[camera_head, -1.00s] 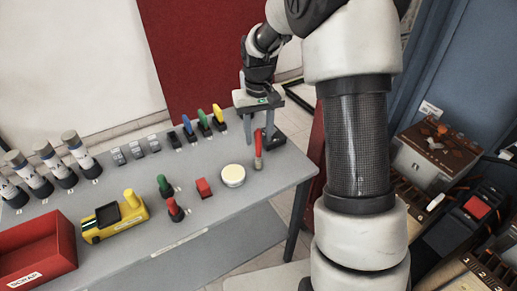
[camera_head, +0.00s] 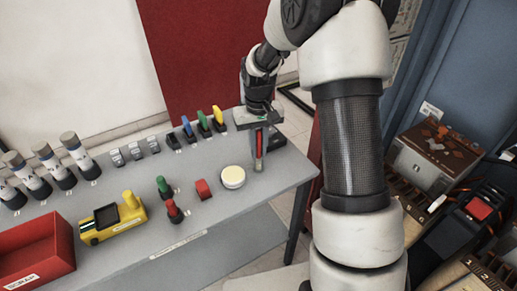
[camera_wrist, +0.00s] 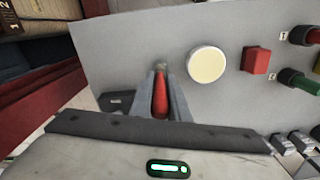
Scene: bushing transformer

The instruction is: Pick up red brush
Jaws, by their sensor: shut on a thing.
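The red brush (camera_head: 259,148) stands upright near the right end of the grey table. It also shows in the wrist view (camera_wrist: 160,97), between the two fingers. My gripper (camera_head: 258,158) points down over it and is shut on it, with a finger on either side. The gripper also shows in the wrist view (camera_wrist: 160,95). The lower end of the brush is partly hidden, and I cannot tell whether it touches the table.
A round cream-coloured disc (camera_head: 233,177) and a red block (camera_head: 203,189) are left of the brush. Blue, green and yellow upright pieces (camera_head: 204,125) stand behind left. The table's right edge is close.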

